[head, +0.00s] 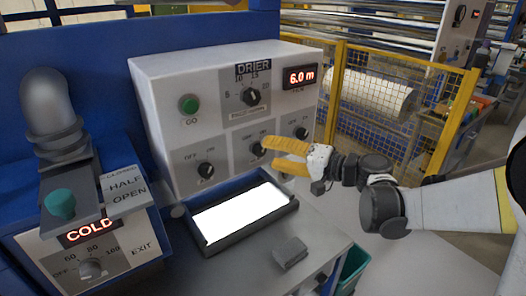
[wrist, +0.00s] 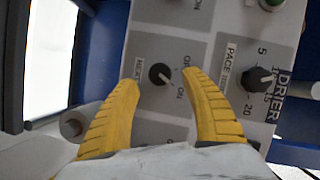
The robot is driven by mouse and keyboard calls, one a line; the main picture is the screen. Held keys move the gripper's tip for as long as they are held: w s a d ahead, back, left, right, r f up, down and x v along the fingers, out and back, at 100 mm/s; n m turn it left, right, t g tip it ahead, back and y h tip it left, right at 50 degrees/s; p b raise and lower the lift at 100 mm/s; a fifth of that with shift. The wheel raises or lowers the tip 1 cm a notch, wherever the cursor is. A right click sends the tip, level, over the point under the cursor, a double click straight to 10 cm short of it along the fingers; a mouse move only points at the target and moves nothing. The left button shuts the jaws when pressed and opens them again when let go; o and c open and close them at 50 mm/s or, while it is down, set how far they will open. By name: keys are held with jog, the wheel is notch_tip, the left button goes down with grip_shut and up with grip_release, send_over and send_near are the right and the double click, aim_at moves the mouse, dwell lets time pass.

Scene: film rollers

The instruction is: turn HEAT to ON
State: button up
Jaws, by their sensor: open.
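The HEAT knob (wrist: 160,73) is a small round black dial on the drier's pale front panel, with OFF and ON labels beside it in the wrist view. Its pale mark seems to lean toward the ON side, but it is too small to be sure. My gripper (wrist: 161,80) has two yellow ribbed fingers, spread apart. In the wrist view the knob appears between the fingertips; I cannot tell whether they touch it. In the head view my gripper (head: 268,153) is at the middle lower knob (head: 258,149) and covers part of that panel.
The pace dial (head: 251,97), green GO button (head: 189,104) and red display (head: 300,77) are above. Other knobs sit left (head: 206,170) and right (head: 302,133). A black tray (head: 207,246) with a bright white surface lies below. A yellow mesh fence (head: 438,112) stands at right.

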jog(key=v, duration=0.8)
jog(key=shift+d, duration=0.15)
jog(key=shift+s, duration=0.2)
